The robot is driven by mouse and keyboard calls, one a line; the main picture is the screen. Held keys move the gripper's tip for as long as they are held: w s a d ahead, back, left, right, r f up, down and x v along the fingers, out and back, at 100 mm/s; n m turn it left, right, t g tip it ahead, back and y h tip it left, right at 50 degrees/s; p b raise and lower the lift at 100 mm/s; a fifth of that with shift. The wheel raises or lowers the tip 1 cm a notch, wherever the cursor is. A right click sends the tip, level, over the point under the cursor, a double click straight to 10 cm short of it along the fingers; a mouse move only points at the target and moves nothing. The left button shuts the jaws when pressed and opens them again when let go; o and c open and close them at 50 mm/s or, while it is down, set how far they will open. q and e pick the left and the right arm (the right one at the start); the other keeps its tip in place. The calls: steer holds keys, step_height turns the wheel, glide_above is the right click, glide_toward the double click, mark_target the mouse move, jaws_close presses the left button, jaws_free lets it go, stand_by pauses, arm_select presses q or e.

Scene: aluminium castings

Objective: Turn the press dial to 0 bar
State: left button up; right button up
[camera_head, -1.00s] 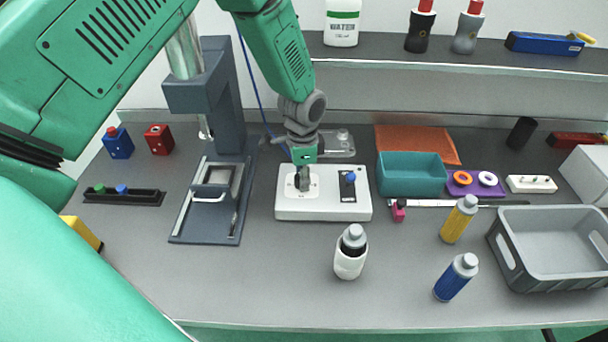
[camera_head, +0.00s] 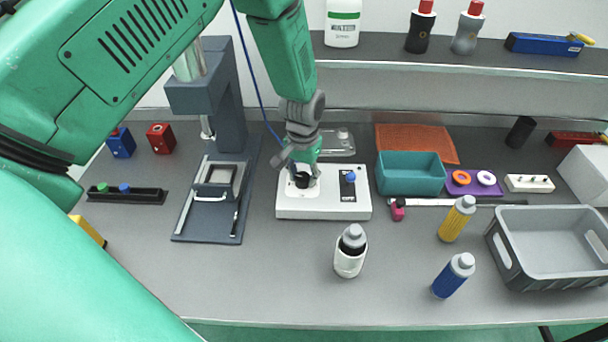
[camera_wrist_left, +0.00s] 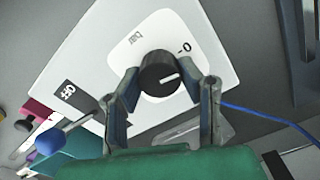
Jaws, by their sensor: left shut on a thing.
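The press dial (camera_wrist_left: 158,74) is a round black knob with a white pointer line, on the pale plate of a white control box (camera_head: 325,206). In the left wrist view the pointer aims right and slightly up; the printed 0 mark (camera_wrist_left: 184,48) lies up and to the right of the knob. "bar" is printed on the plate. My left gripper (camera_wrist_left: 170,82) has a finger on each side of the knob and is shut on it. In the head view my left gripper (camera_head: 302,172) is tilted over the box and partly covers the dial. My right gripper is not in view.
A blue-tipped lever (camera_head: 350,178) stands on the box, right of the dial. The dark press (camera_head: 215,190) stands left of the box. A white bottle (camera_head: 350,252) stands in front. A teal bin (camera_head: 412,184) is to the right.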

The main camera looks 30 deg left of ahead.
mark_target(303, 176)
arm_select(q)
steer(key=shift+s+f+n, duration=0.1)
steer(key=shift+s+n, duration=0.05)
steer(key=shift+n, duration=0.85)
steer(key=o, duration=1.1)
steer(key=shift+o, duration=0.2)
steer(key=shift+r, duration=0.3)
step_height(303, 176, up, 11)
